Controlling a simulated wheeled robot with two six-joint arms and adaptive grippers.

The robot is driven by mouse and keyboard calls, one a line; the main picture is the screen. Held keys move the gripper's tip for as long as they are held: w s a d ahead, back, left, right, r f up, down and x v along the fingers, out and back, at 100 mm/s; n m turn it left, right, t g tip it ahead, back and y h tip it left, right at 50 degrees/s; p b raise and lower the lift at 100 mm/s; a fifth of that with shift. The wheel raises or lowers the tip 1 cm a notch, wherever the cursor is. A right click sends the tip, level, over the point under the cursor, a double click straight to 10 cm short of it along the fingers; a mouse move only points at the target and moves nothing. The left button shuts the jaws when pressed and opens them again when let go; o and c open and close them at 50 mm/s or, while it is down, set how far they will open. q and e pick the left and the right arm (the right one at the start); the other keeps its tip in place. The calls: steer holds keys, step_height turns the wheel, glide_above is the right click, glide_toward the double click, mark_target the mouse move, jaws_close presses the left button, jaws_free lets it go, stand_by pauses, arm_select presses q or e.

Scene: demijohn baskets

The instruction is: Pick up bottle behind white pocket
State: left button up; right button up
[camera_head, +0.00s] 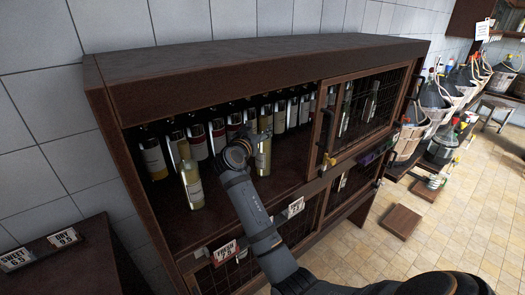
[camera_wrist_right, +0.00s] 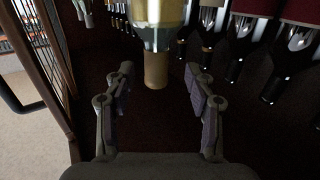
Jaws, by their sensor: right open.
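A pale yellow-green bottle (camera_head: 264,155) stands upright near the front of the open shelf, just right of my right gripper (camera_head: 246,143). In the right wrist view, which looks upside down, this bottle (camera_wrist_right: 158,14) comes down from the top with its tan neck (camera_wrist_right: 156,70) between the tips of my open right gripper (camera_wrist_right: 155,82). A gap shows on both sides of the neck. A small white tag (camera_head: 296,206) is on the shelf's front edge, right of my right forearm. I cannot tell whether it is the white pocket. My left gripper is out of view.
Another pale bottle (camera_head: 190,178) stands at the front left of the shelf. A row of dark bottles (camera_head: 219,133) lines the back. A framed mesh door (camera_head: 366,105) closes the right part of the cabinet (camera_head: 240,62). Wicker demijohns (camera_head: 407,140) stand farther right.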

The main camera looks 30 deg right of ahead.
mark_target(262, 125)
steer(key=p+x, duration=0.1)
steer(key=x, duration=0.3)
steer(key=shift+s+d+p, duration=0.2)
steer(key=shift+d+p, duration=0.1)
steer(key=shift+w+d+f, duration=0.1)
steer(key=shift+d, duration=0.05)
steer(key=shift+a, duration=0.2)
steer(key=shift+c, duration=1.2)
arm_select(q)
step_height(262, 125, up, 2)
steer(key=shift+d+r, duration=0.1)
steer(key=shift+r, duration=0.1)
arm_select(e)
jaws_close()
steer(key=shift+r, duration=0.25)
